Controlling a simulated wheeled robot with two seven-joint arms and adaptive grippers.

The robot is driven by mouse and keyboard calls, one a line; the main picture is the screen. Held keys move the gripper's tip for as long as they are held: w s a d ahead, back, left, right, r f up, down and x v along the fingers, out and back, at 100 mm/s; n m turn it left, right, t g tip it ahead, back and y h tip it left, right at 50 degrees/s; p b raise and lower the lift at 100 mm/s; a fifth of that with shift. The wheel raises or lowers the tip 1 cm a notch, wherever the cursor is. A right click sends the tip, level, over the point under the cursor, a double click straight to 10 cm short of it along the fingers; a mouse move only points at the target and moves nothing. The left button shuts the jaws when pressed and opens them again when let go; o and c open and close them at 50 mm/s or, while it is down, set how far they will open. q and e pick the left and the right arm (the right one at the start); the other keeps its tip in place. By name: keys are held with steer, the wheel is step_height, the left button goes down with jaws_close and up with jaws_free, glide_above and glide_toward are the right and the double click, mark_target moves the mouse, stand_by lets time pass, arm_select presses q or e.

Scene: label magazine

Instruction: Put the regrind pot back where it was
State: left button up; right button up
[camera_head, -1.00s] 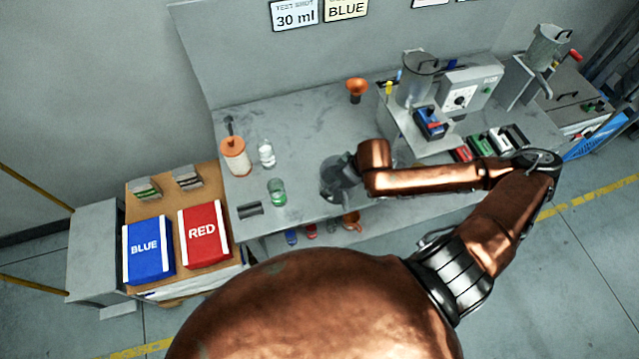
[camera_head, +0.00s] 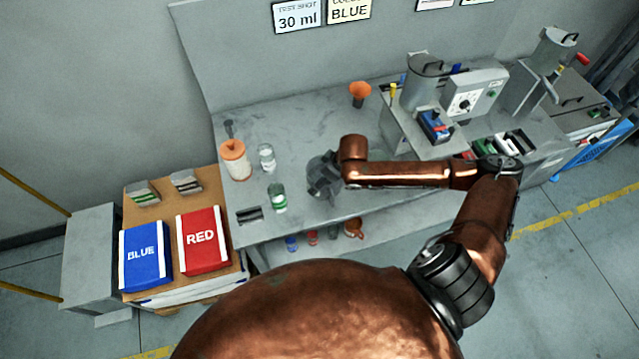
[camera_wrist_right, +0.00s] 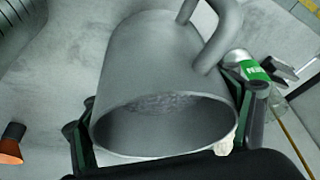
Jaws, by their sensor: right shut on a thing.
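A grey pot (camera_wrist_right: 160,75) with a thick looped handle fills the right wrist view, its mouth toward the camera and a speckled grey surface inside. No label shows on it. My right gripper (camera_wrist_right: 165,120) has a finger on each side and is shut on it. In the head view my right gripper (camera_head: 322,176) is over the front middle of the bench (camera_head: 300,125), right of a green-banded clear jar (camera_head: 278,198). There the pot and gripper blend together, and I cannot tell whether the pot touches the bench. My left gripper is not in view.
A clear jar (camera_head: 267,157) and an orange-lidded container (camera_head: 235,160) stand at left. An orange funnel (camera_head: 360,92) stands behind. A grey hopper (camera_head: 424,85) and control box (camera_head: 474,88) stand at right. The bench between funnel and jars is clear.

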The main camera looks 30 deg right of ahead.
steer(key=shift+w+a+f, duration=0.15)
steer(key=shift+w+f, duration=0.85)
steer(key=shift+f, duration=0.05)
step_height(320, 180, down, 3)
steer(key=shift+s, duration=0.1)
steer(key=o, duration=2)
steer(key=shift+f, duration=0.1)
steer(key=p+v, duration=0.1)
steer(key=v, duration=1.1)
steer(key=shift+s, duration=0.15)
